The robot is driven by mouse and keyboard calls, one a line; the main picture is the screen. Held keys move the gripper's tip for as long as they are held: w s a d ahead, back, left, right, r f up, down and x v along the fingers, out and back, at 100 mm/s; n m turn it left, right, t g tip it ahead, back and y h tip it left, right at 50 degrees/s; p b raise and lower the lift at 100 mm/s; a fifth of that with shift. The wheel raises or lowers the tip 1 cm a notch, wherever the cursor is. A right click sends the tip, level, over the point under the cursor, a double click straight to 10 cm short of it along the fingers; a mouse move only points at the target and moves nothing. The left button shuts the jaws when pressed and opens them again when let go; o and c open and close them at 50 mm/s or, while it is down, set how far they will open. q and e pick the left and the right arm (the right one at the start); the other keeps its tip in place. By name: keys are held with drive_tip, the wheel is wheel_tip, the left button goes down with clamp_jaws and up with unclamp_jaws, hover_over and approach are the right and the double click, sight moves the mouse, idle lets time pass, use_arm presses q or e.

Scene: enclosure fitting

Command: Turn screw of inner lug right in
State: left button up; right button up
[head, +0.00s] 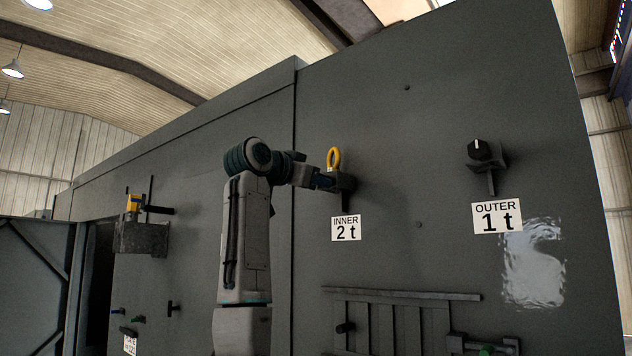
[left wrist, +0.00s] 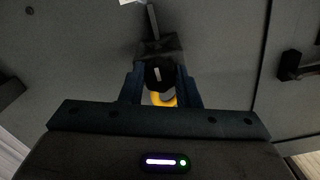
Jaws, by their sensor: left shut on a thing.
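The inner lug is a dark bracket (head: 347,184) on the grey enclosure wall, above the white "INNER 2 t" label (head: 346,228). A yellow ring (head: 334,158) stands up at it and also shows below the screw in the left wrist view (left wrist: 163,100). The screw's black round head (left wrist: 158,70) has a white mark, roughly upright in that view. My left gripper (head: 328,181) is at the lug, and its two fingers (left wrist: 160,85) are shut on the screw head from both sides. In the head view, the gripper hides the screw head. My right gripper is out of view.
The outer lug (head: 487,157), with its black marked knob, sits at the right above an "OUTER 1 t" label (head: 497,218). A rack (head: 405,294) juts out lower down. A grey box (head: 140,238) holding a yellow thing hangs at the left.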

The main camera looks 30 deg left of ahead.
use_arm(q)
drive_tip(key=shift+f, duration=0.15)
drive_tip(key=o, duration=1)
drive_tip(key=shift+s, duration=0.1)
drive_tip(key=s+b, duration=0.2)
drive_tip(key=s, duration=0.1)
drive_tip(key=s+b, duration=0.2)
drive_tip(key=s, duration=0.2)
drive_tip(key=s+b, duration=0.2)
drive_tip(key=s, duration=0.2)
drive_tip(key=shift+s+a+r, duration=0.2)
drive_tip(key=shift+a+r, duration=0.05)
drive_tip(key=shift+a, duration=0.15)
drive_tip(key=shift+f, duration=0.1)
